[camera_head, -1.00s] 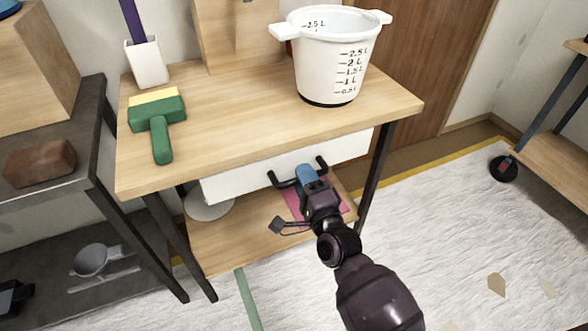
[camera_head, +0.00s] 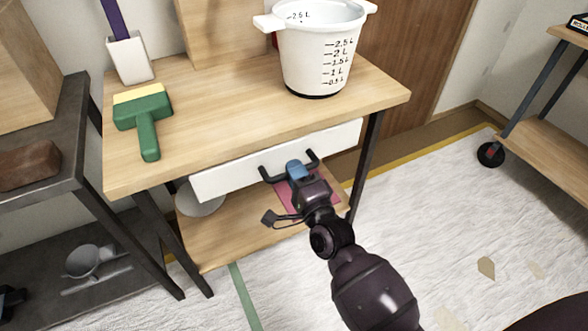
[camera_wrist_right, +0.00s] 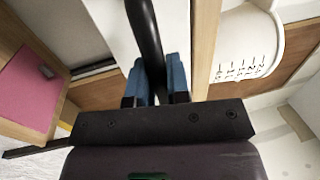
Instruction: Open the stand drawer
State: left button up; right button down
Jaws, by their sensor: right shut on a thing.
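The stand (camera_head: 235,117) is a wooden table with dark metal legs and a white drawer (camera_head: 225,178) under its top. A black bar handle (camera_head: 268,172) is on the drawer front. My right gripper (camera_head: 296,168) is at the handle, its blue fingers on the bar. In the right wrist view the gripper (camera_wrist_right: 158,82) is shut on the dark handle (camera_wrist_right: 146,35), one blue finger on each side. The white drawer front (camera_wrist_right: 112,22) is beside it. The drawer front appears close under the tabletop edge; how far it stands out is hard to tell. My left gripper is not in view.
On the stand are a white measuring bucket (camera_head: 318,50), a green brush (camera_head: 145,115) and a white holder (camera_head: 128,60). The lower shelf (camera_head: 235,238) holds a pink sheet (camera_head: 290,197). A dark shelf unit (camera_head: 60,150) stands left, a wheeled cart (camera_head: 555,140) right.

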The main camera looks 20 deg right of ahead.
pick_arm(q)
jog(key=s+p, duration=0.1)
jog(key=p, duration=0.1)
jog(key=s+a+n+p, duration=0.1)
jog(key=p, duration=0.1)
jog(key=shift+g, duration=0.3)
pick_arm(e)
jog(key=s, duration=2.2)
jog(key=shift+s+d, duration=0.15)
jog(key=shift+d, duration=0.2)
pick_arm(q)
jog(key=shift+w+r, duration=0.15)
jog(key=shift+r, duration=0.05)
pick_arm(e)
jog(key=c, duration=1.3)
grip_release()
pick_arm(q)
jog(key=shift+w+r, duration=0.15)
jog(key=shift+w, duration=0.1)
pick_arm(e)
jog(key=shift+o, duration=1)
